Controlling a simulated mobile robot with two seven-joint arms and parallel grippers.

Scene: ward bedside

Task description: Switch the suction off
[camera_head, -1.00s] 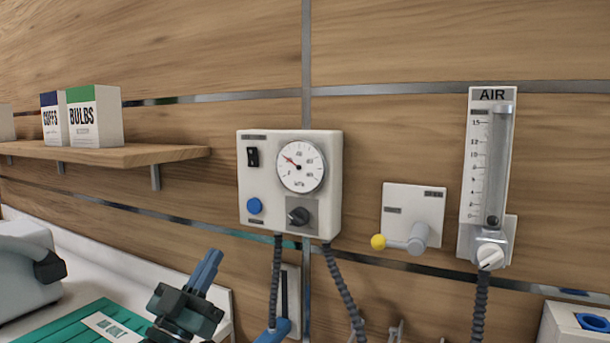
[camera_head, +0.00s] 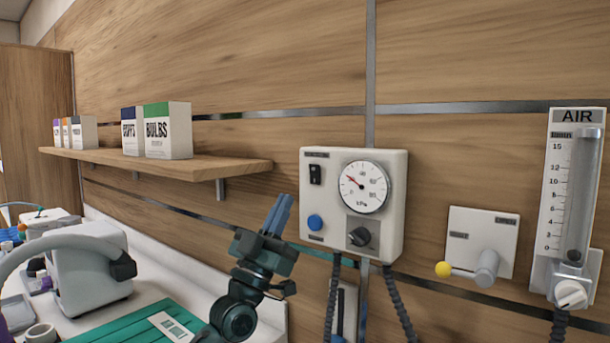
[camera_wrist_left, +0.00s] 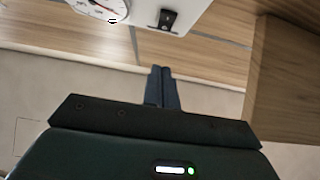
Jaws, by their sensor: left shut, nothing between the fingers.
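The white suction unit (camera_head: 393,225) is on the wood wall. It has a round gauge (camera_head: 363,187) with a red needle pointing upper left, a black rocker switch (camera_head: 315,174), a blue button (camera_head: 314,222) and a dark knob (camera_head: 361,237). My left gripper (camera_head: 284,203) is shut and empty, just left of the unit in the picture, lower than the rocker. In the left wrist view the fingertips (camera_wrist_left: 161,72) point toward the unit, with the rocker (camera_wrist_left: 167,19) beyond them and part of the gauge (camera_wrist_left: 103,8) at the top left. The rocker's position is unclear. My right gripper is out of view.
A shelf (camera_head: 205,167) with boxes is left of the unit. A lever with a yellow knob (camera_head: 443,269) and an AIR flowmeter (camera_head: 568,195) are to the right. Dark hoses hang below the unit. A green box (camera_head: 140,325) lies on the white counter below.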

